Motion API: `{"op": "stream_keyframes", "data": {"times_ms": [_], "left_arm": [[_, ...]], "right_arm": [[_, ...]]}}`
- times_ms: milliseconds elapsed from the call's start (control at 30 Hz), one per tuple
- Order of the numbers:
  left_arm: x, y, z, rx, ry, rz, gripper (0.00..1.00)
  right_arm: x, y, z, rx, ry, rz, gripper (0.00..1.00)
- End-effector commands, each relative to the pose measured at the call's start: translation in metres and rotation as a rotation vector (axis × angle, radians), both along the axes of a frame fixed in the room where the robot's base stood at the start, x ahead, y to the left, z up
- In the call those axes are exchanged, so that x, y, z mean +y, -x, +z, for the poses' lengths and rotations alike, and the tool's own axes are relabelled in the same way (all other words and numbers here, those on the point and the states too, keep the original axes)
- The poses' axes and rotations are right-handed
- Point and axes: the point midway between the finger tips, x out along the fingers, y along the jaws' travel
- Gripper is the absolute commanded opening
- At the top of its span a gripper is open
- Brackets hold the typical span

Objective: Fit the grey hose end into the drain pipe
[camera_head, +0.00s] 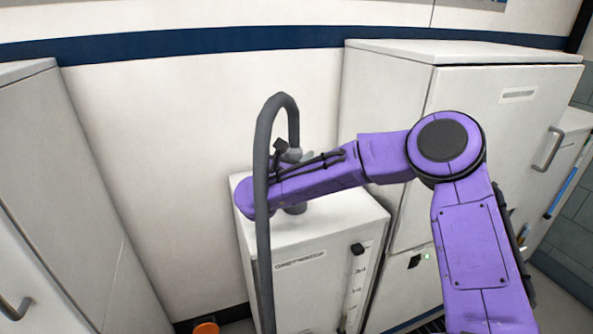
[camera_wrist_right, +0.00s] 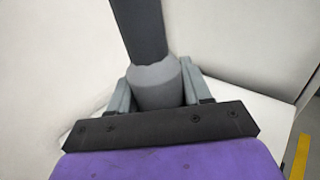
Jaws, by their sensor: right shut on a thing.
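The grey hose (camera_head: 262,190) rises from the bottom of the head view, bends over in a loop and comes down at my right gripper (camera_head: 287,153). In the right wrist view my gripper's two grey fingers are shut on the lighter grey hose end (camera_wrist_right: 157,88), with the dark hose (camera_wrist_right: 140,28) running up from it. A short grey piece, seemingly the drain pipe (camera_head: 294,209), shows just below my right forearm on top of a white tank (camera_head: 335,220). My arm hides much of it; I cannot tell whether the hose end touches it. My left gripper is out of view.
A tall white cabinet (camera_head: 390,110) stands right behind the tank, and another white cabinet (camera_head: 60,200) is at left. The tank front has a level scale (camera_head: 354,285). An orange object (camera_head: 206,328) lies low by the wall.

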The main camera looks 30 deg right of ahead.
Motion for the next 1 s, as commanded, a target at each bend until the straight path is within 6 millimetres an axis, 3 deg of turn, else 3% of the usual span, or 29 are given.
{"op": "stream_keyframes", "data": {"times_ms": [200, 400, 767, 1000], "left_arm": [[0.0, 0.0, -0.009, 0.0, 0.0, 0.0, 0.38], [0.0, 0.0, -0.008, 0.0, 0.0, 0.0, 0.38], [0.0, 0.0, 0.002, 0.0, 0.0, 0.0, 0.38], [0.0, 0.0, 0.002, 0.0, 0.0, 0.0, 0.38]], "right_arm": [[0.0, 0.0, 0.053, -0.007, -0.001, 0.0, 0.06], [0.0, 0.0, 0.082, -0.004, 0.0, 0.0, 0.06], [0.0, 0.0, 0.117, -0.004, 0.0, -0.001, 0.06], [0.0, 0.0, 0.119, -0.001, 0.0, 0.0, 0.06]]}}
